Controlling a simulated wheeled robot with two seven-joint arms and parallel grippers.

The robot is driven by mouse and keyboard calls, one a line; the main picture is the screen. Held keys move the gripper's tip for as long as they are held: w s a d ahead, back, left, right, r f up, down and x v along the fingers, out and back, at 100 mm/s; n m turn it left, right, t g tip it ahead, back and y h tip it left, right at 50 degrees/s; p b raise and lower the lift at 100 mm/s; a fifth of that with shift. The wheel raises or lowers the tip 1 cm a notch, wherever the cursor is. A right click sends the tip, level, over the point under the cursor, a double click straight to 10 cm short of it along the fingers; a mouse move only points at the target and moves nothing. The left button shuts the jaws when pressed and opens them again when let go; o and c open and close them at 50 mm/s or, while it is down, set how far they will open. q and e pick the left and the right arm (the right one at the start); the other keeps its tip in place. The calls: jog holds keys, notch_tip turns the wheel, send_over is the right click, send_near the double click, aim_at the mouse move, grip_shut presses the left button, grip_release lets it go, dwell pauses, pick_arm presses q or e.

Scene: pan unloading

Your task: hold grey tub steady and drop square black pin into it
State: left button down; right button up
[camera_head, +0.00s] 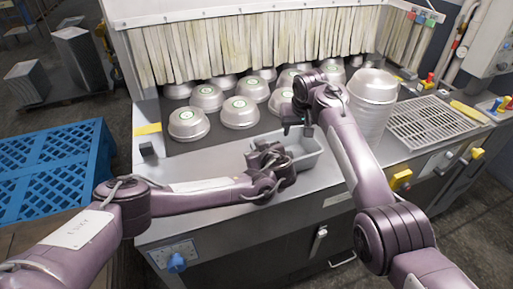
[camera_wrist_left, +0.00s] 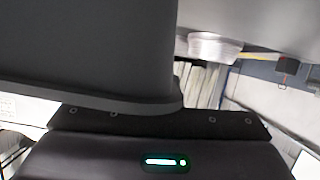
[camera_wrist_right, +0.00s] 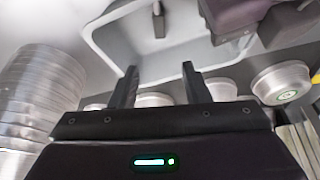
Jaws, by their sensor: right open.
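The grey tub (camera_head: 307,158) sits on the counter near its front edge. It also fills the upper part of the right wrist view (camera_wrist_right: 105,45). My left gripper (camera_head: 268,160) is at the tub's left end, shut on its rim; its fingertips are hidden behind the tub's dark wall (camera_wrist_left: 85,55) in the left wrist view. My right gripper (camera_head: 299,128) is above the tub, its two fingers (camera_wrist_right: 158,85) apart with nothing between them. A short dark bar (camera_wrist_right: 158,20), apparently the square black pin, shows inside the tub's outline. I cannot tell whether it rests on the floor.
Several upturned metal pans (camera_head: 240,112) stand behind the tub, before a strip curtain. A tall stack of pans (camera_head: 371,105) stands close to the right. A small black block (camera_head: 147,149) is at the counter's left edge.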

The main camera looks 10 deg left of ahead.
jog(key=v, duration=0.7)
pick_arm(q)
jog(key=c, duration=2.1)
grip_release()
jog(key=o, duration=0.5)
jog(key=shift+o, duration=0.2)
jog(key=shift+d+r, duration=0.1)
